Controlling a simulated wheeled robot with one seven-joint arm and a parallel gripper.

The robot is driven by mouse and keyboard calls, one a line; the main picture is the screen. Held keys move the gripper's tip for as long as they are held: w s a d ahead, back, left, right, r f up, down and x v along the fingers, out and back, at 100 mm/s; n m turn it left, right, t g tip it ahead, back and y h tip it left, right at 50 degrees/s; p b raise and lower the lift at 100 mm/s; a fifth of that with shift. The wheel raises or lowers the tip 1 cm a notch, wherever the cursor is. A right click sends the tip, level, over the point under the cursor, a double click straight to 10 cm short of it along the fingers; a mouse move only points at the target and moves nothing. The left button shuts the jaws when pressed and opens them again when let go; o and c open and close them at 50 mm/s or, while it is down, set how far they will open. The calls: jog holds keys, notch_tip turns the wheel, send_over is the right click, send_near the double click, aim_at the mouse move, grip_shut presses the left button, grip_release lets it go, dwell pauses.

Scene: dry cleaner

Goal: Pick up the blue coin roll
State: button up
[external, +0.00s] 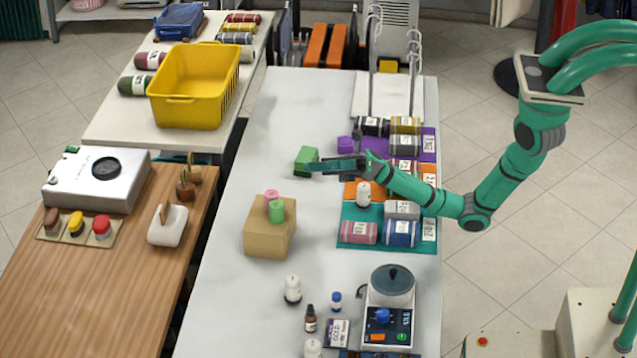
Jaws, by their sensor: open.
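A blue roll (401,233) with a white label lies on the teal mat (349,213), right of a pink roll (358,232). A small blue piece (382,315) also shows on the front of the dark scale-like device (391,288). My gripper (322,165) is open, reaching left over the table. Its fingertips are beside a green block (306,160); whether they touch is unclear. Both blue things are well apart from my gripper, towards the near right.
A cardboard box (269,238) carries a pink cylinder (271,197) and a green cylinder (276,210). Several bottles stand at the near end. The table's left strip is largely clear.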

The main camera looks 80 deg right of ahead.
jog(key=a+f+n+g, duration=0.5)
jog(key=a+f+g, duration=0.1)
jog(key=a, duration=0.1)
jog(key=s+a+f+n+g+h, duration=0.2)
jog(key=a+f+h, duration=0.1)
jog(key=f, duration=0.4)
jog(key=s+a+f+n+g+h, duration=0.1)
jog(key=a+f+n+g+h, duration=0.1)
jog(key=f, duration=0.4)
jog(key=n+g+h, duration=0.2)
jog(key=h, duration=0.1)
send_near(336, 301)
jog(key=shift+x, duration=0.85)
jog(key=shift+a+f, duration=0.15)
jog(key=shift+f, duration=0.05)
jog(key=x, duration=1)
jog(key=shift+a+f, duration=0.15)
jog(key=shift+a, duration=0.05)
grip_shut()
